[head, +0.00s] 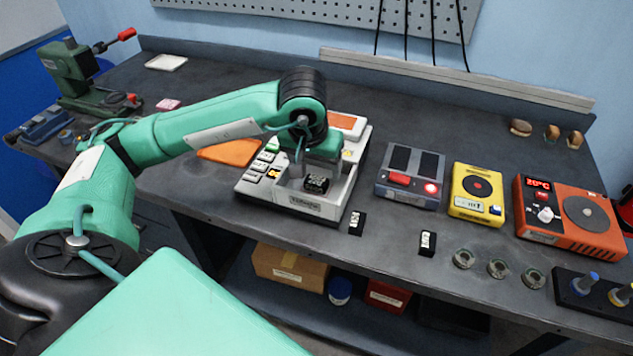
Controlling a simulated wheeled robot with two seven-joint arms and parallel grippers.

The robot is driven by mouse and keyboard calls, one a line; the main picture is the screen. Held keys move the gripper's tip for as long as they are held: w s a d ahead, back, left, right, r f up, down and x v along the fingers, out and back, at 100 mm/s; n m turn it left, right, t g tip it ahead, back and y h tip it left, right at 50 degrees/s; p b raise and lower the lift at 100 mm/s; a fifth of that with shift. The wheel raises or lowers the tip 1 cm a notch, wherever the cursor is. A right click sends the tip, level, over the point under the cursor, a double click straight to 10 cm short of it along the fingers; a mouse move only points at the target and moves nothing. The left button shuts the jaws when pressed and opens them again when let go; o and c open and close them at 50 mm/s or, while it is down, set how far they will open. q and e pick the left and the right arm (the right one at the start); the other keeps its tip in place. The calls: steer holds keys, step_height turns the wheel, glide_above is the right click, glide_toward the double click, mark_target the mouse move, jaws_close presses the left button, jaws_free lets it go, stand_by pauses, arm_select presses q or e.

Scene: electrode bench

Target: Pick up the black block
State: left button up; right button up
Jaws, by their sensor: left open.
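My left arm reaches in from the left. Its gripper (313,173) points down over the open tray of a light grey device (292,203), and it is open. A small black block (316,185) with light marks on its face sits in that tray, right below or between the fingers; I cannot tell which. Two more small black blocks with white labels stand on the bench in front: one black block (357,223) just right of the device, another black block (428,243) further right. My right gripper is out of view.
A grey device with a red button (410,178), a yellow device (477,192) and an orange-red device (569,217) line the bench to the right. Several small round metal holders (497,268) sit near the front edge. An orange mat (229,153) lies behind my arm.

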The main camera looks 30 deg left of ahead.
mark_target(316, 180)
arm_select(q)
steer(key=x, duration=0.2)
steer(key=p+x, duration=0.1)
steer(key=x, duration=0.1)
steer(key=shift+s+a+f, duration=0.1)
steer(key=shift+s, duration=0.15)
steer(key=shift+w+f, duration=0.15)
steer(key=shift+f, duration=0.2)
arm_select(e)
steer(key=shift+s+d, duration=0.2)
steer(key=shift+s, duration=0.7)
arm_select(q)
steer(key=c, duration=1.4)
steer(key=shift+o, duration=0.2)
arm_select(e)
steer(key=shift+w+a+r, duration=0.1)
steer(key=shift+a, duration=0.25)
arm_select(q)
steer(key=shift+r, duration=0.1)
